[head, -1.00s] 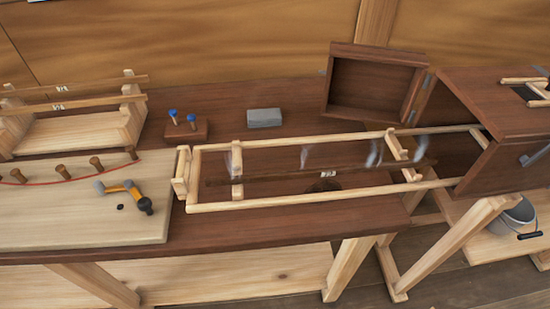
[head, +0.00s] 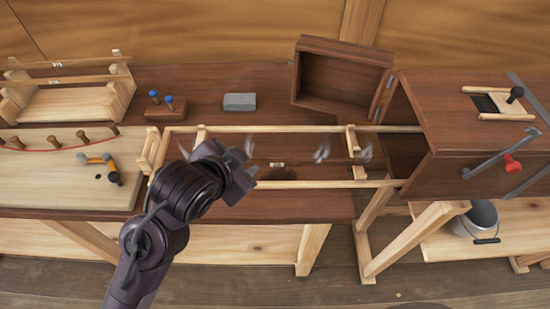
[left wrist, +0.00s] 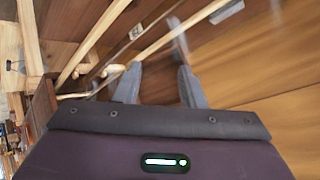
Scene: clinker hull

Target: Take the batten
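A dark, thin batten (head: 300,162) with a small white label lies lengthwise within the pale wooden rail frame (head: 290,184) that runs out of the open steam box (head: 440,165). Pale wisps of vapour show over it. My left gripper (head: 245,160) is over the left part of the frame and hides the batten's left end. In the left wrist view my left gripper (left wrist: 160,88) has its two grey fingers apart with nothing clearly between them. A white label and pale rails show beyond the fingers. Whether the fingers touch anything is unclear. My right gripper is out of view.
A rack (head: 60,105) holding two labelled strips stands at the left. A pale board (head: 60,185) with pegs and a hammer (head: 108,165) lies before it. A grey block (head: 239,101) sits behind the frame. A bucket (head: 478,220) stands at the right.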

